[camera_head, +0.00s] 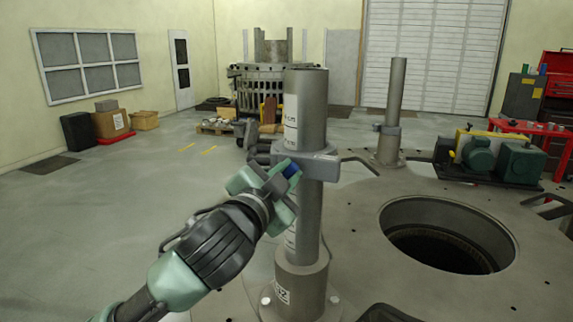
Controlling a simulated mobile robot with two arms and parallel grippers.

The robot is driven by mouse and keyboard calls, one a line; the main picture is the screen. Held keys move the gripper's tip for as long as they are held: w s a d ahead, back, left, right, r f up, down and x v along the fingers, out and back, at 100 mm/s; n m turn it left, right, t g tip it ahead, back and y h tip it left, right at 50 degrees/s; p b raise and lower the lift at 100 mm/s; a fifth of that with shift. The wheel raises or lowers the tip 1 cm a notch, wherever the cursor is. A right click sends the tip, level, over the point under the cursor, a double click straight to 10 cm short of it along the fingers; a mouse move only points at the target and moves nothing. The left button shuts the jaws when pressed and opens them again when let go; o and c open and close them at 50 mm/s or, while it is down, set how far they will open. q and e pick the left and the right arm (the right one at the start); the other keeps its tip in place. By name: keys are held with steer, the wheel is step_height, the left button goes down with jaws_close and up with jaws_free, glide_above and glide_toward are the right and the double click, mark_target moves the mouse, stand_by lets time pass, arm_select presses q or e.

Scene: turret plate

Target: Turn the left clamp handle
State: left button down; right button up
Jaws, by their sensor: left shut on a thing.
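The left clamp (322,165) is a grey collar around the tall grey post (308,105) in the middle of the view. Dark bars (262,150) stick out to the left at the clamp's height, partly behind my gripper. My left gripper (287,176), green and grey with a small blue part at its tip, is at the clamp's left front side. It is shut on what appears to be the left clamp handle, mostly hidden by the fingers. My right gripper is not seen.
The turret plate (365,225) has a large round hole (447,235) at right. A second post (396,90) with a clamp stands behind, near a green and yellow motor unit (495,155). A dark shape (388,314) shows at the bottom edge. Open floor lies left.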

arm_select(q)
steer(key=m+p, duration=0.3)
steer(key=m, duration=0.2)
steer(key=shift+d+m, duration=0.1)
steer(key=shift+m, duration=0.2)
steer(key=shift+f+m+p, duration=0.2)
steer(key=shift+m+p, duration=0.7)
steer(key=shift+m, duration=1)
steer(key=c, duration=1.4)
jaws_free()
steer(key=shift+o, duration=0.2)
steer(key=shift+s, duration=0.1)
steer(key=shift+s+f, duration=0.1)
steer(key=shift+s, duration=0.15)
steer(key=b+v, duration=0.2)
steer(key=v, duration=0.5)
steer(key=shift+b, duration=0.35)
